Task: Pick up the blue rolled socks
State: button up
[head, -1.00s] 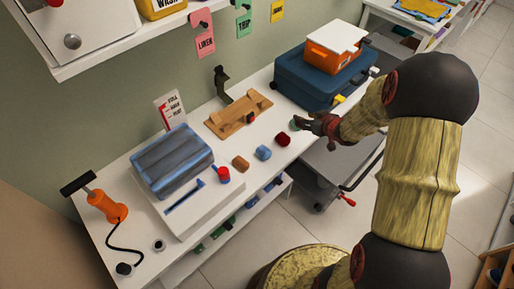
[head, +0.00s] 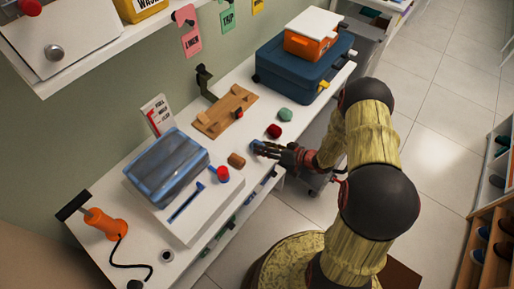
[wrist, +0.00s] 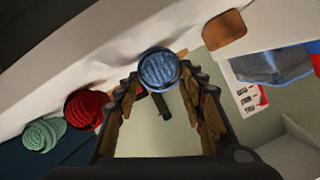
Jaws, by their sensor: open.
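The blue rolled socks (wrist: 159,69) show as a round knitted bundle between the tips of my gripper (wrist: 160,88) in the wrist view. The fingers are open, one on each side of the bundle; I cannot tell whether they touch it. In the head view my gripper (head: 268,151) is at the front edge of the white table, and the blue socks (head: 256,146) are partly hidden by its fingers.
Red rolled socks (head: 274,131) and green ones (head: 285,114) lie close behind, a brown roll (head: 236,160) in front. A wooden rack (head: 226,110), a blue case (head: 300,72) and a clear-lidded blue box (head: 166,165) stand on the table (head: 135,165).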

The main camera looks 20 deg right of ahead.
jog(key=shift+b+x, duration=0.3)
jog(key=shift+x, duration=1.25)
jog(key=shift+c, duration=1.3)
jog(key=c, duration=0.4)
jog(key=shift+c, duration=0.5)
